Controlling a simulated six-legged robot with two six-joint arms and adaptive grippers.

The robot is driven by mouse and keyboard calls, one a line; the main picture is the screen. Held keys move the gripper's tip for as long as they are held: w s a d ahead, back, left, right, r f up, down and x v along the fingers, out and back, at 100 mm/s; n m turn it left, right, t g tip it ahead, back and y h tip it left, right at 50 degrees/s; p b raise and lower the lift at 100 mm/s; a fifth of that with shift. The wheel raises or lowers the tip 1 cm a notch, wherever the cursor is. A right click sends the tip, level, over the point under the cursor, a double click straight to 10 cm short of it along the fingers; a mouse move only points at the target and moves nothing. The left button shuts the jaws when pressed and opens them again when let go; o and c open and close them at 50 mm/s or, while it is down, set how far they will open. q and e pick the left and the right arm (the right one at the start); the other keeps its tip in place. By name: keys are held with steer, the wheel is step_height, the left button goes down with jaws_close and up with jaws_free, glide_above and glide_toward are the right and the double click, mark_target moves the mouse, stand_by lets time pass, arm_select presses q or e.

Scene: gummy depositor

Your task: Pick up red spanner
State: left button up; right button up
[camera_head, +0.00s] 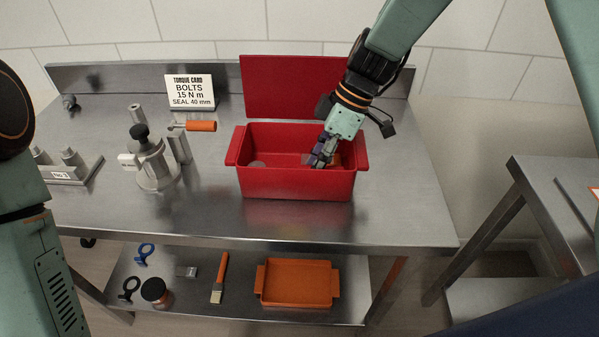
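A red toolbox (296,184) stands on the steel bench with its red lid (290,88) raised at the back. My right gripper (318,160) reaches down into the right part of the box, its fingertips inside the rim. I cannot tell whether its fingers are open or shut, or whether they touch anything. A small orange-red patch (335,160) shows beside the fingers, too small and covered to name. I cannot make out a red spanner; the gripper and the front wall hide part of the box floor. My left gripper is out of view; only my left arm shows at the left edge.
A grey round piece (257,165) lies in the box. Left of it are an orange-handled tool (200,126), a metal fixture (154,160) and a torque card (191,92). The lower shelf holds an orange tray (298,284) and a brush (219,279). The front right benchtop is clear.

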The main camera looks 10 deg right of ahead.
steer(key=shift+w+f, duration=0.2)
steer(key=shift+f, duration=0.45)
steer(key=shift+s+a+r, duration=0.15)
steer(key=shift+s, duration=0.05)
steer(key=shift+c, duration=1.3)
jaws_close()
